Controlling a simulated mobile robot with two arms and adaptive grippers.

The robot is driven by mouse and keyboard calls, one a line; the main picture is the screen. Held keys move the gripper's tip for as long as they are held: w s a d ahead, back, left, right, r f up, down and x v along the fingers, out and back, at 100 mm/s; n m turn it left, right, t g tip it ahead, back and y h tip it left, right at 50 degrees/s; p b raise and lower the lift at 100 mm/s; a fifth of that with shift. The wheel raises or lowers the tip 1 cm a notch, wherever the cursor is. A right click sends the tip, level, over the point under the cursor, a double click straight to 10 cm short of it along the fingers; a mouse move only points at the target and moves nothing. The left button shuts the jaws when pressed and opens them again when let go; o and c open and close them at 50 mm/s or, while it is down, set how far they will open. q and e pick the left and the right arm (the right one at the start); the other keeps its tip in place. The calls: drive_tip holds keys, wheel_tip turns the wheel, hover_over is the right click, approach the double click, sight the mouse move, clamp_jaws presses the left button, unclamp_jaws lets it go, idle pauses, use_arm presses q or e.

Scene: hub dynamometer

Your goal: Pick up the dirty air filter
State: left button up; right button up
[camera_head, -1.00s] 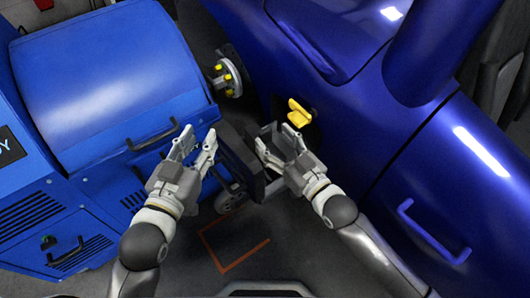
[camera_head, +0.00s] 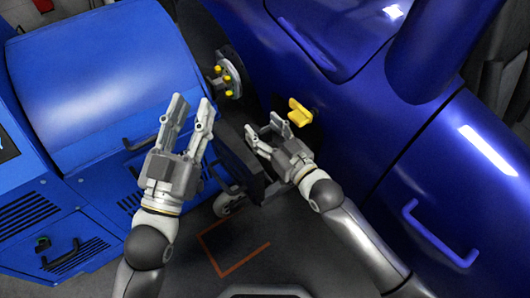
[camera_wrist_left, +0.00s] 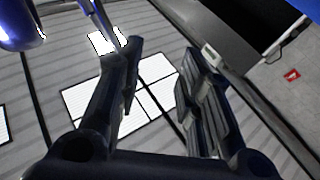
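I cannot make out a dirty air filter in either view. My left gripper (camera_head: 191,101) is open and empty, fingers pointing up the picture in front of the blue machine. Its spread fingers also show in the left wrist view (camera_wrist_left: 160,60), with nothing between them. My right gripper (camera_head: 263,130) is open beside the blue vehicle, below the yellow handle. I see nothing held between its fingers. The dark block (camera_head: 241,160) lies between the two arms, partly hidden by the right gripper.
The blue machine (camera_head: 105,75) fills the left and the blue vehicle (camera_head: 360,130) the right. A hub with yellow nuts (camera_head: 230,74) and a yellow handle (camera_head: 299,112) sit between them. An orange floor marking (camera_head: 232,264) lies below. The left wrist view shows ceiling lights (camera_wrist_left: 150,70).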

clamp_jaws()
drive_tip(key=shift+r, duration=0.15)
